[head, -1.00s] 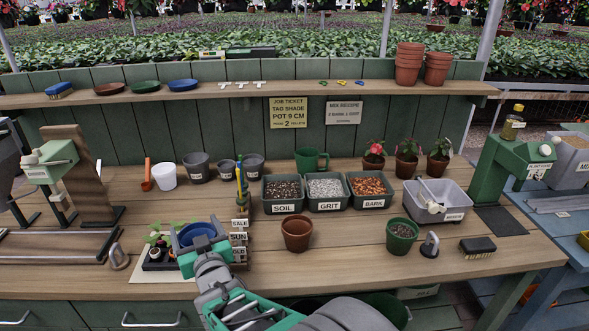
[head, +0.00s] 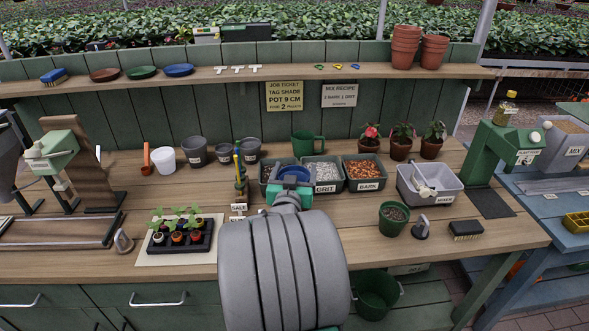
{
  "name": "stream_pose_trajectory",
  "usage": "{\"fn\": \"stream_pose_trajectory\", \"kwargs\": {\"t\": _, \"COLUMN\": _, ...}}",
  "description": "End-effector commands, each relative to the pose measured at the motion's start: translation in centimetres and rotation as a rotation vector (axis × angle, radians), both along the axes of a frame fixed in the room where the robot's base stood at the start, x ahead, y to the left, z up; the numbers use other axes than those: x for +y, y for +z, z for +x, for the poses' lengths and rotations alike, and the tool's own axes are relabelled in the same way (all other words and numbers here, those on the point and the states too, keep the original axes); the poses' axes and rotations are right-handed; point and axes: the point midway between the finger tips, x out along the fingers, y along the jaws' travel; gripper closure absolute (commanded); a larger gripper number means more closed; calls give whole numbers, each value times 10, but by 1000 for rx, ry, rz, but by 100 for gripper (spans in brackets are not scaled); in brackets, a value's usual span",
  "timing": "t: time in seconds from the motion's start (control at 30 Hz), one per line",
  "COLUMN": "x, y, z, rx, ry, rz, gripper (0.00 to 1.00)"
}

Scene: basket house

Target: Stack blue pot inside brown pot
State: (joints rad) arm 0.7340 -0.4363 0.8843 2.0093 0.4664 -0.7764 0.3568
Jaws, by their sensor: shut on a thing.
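The blue pot (head: 294,171) shows as a blue rim in my gripper (head: 291,181), raised in front of the soil and grit trays. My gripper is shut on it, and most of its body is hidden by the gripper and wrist. The brown pot is out of sight, with my large grey arm link covering the middle of the bench where it stood. I cannot tell how far apart the two pots are.
A seedling tray (head: 180,236) and labelled stakes (head: 239,208) stand left of my arm. The soil, grit and bark trays (head: 364,172) are behind. Terracotta pots (head: 405,46) sit on the shelf.

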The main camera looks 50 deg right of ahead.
Motion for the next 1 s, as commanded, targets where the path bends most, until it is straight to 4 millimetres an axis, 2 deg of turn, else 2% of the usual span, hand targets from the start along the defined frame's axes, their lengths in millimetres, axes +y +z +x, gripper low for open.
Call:
{"fn": "stream_pose_trajectory", "kwargs": {"t": 0.1, "x": 0, "y": -15, "z": 0, "rx": 1, "ry": 1, "rz": 0, "gripper": 64}}
{"fn": "stream_pose_trajectory", "kwargs": {"t": 0.6, "x": 0, "y": -57, "z": 0, "rx": -1, "ry": 1, "rz": -2, "gripper": 64}}
{"fn": "stream_pose_trajectory", "kwargs": {"t": 1.0, "x": 0, "y": -61, "z": 0, "rx": -1, "ry": 1, "rz": -1, "gripper": 64}}
